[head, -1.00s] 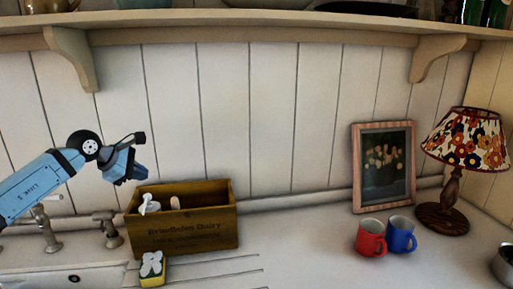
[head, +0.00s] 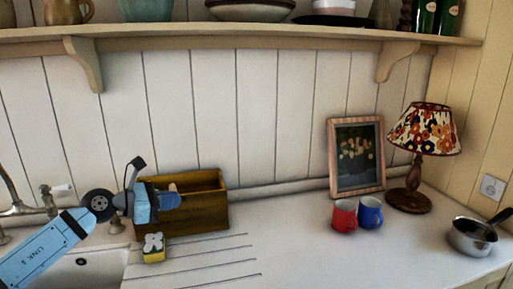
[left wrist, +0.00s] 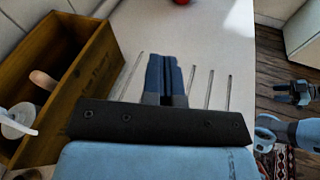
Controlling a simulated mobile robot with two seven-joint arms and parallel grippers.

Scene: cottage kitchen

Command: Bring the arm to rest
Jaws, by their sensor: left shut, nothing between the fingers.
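My left arm (head: 45,250) comes in from the left in the head view, blue and bent at a dark round joint. Its gripper (head: 168,201) is in front of the wooden box, above the counter. In the left wrist view the dark blue fingers of my left gripper (left wrist: 170,72) lie side by side, shut with nothing between them, over the grooved drainboard. Part of my right arm and its dark gripper (left wrist: 294,92) show small at the right edge of that view, over the floor; its finger opening is too small to tell.
The wooden box (head: 205,218) holds a brush-like item. A red mug (head: 344,215), a blue mug (head: 370,212), a picture frame (head: 332,160), a lamp (head: 410,201) and a saucepan (head: 468,239) stand rightward. The middle counter is clear.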

